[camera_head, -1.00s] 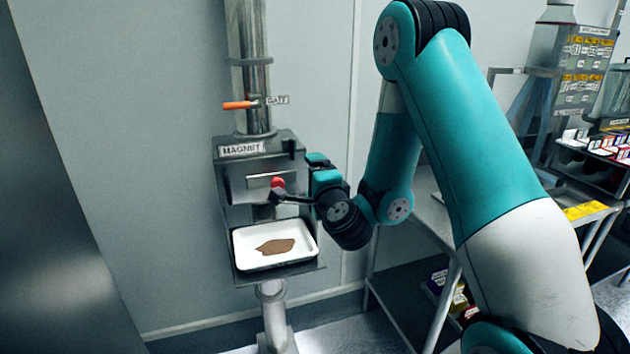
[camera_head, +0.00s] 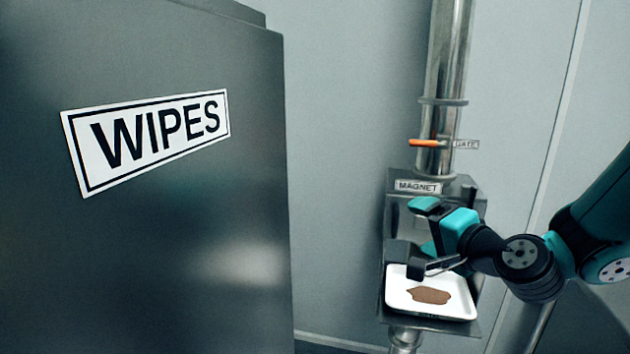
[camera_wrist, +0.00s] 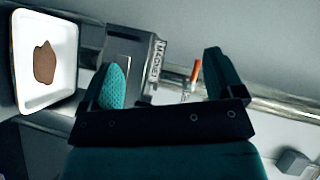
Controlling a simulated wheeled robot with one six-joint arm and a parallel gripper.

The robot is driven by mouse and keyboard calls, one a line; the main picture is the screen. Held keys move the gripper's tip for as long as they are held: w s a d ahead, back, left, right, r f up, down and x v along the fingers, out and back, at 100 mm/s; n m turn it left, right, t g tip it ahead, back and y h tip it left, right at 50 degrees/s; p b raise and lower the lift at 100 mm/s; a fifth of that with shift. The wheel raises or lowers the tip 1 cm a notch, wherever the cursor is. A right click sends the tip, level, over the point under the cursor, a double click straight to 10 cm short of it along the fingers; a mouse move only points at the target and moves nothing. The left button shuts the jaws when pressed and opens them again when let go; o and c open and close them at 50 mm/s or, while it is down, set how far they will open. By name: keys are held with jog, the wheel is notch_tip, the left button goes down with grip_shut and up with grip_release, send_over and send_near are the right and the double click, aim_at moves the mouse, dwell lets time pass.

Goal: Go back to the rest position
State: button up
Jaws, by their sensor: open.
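My gripper (camera_head: 418,228) is open and empty in the head view. It is in front of the magnet housing (camera_head: 398,200) and above the white tray, apart from the tray as far as I can tell. In the wrist view my gripper (camera_wrist: 160,88) shows two teal fingers spread wide with nothing between them. The magnet housing (camera_wrist: 126,60) lies behind the fingers there. The arm comes in from the right edge of the head view.
The white tray (camera_head: 398,301) holds a patch of brown powder (camera_head: 430,295). A pipe (camera_head: 443,70) with an orange gate handle (camera_head: 425,143) rises above the magnet housing. A large grey cabinet marked WIPES (camera_head: 250,200) fills the left. Bare wall lies between.

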jog(key=s+a+n+g+y, duration=0.2)
jog(key=s+a+n+g, duration=0.7)
jog(key=s+n, duration=0.3)
jog(key=s+d+n+g+h, duration=0.3)
jog(key=s+n+g, duration=0.2)
jog(key=s, duration=1)
jog(key=shift+d+r+g+h, duration=0.2)
jog(key=shift+r+g+h, duration=0.1)
jog(key=shift+r+h, duration=0.15)
